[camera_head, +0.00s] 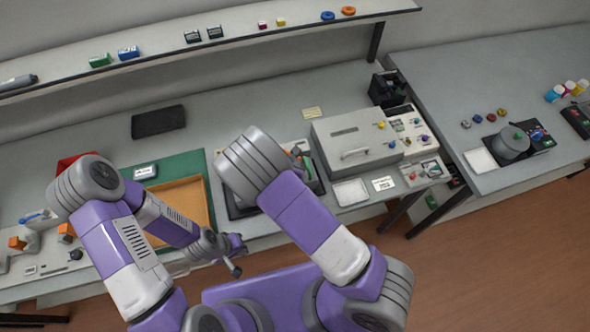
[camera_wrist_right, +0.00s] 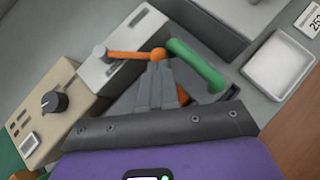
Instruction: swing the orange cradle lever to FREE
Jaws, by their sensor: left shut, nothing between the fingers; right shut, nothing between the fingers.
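In the right wrist view, the orange cradle lever (camera_wrist_right: 132,55) runs from a round grey pivot on a light grey block to a ball end. My right gripper (camera_wrist_right: 158,66) is shut with its fingertips right by that ball end; I cannot tell whether they touch. A green handle (camera_wrist_right: 196,64) lies just right of the fingertips. Another orange part shows partly behind the fingers. No FREE mark is readable. In the head view, my right arm hides most of the cradle and its gripper. My left gripper (camera_head: 236,257) is shut and empty near the table's front edge.
A beige box with a black knob (camera_wrist_right: 54,102) stands left in the wrist view. A white tray (camera_wrist_right: 279,64) lies at right. In the head view, a large grey machine (camera_head: 355,143) stands right of the cradle, and a wooden tray (camera_head: 203,200) lies left.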

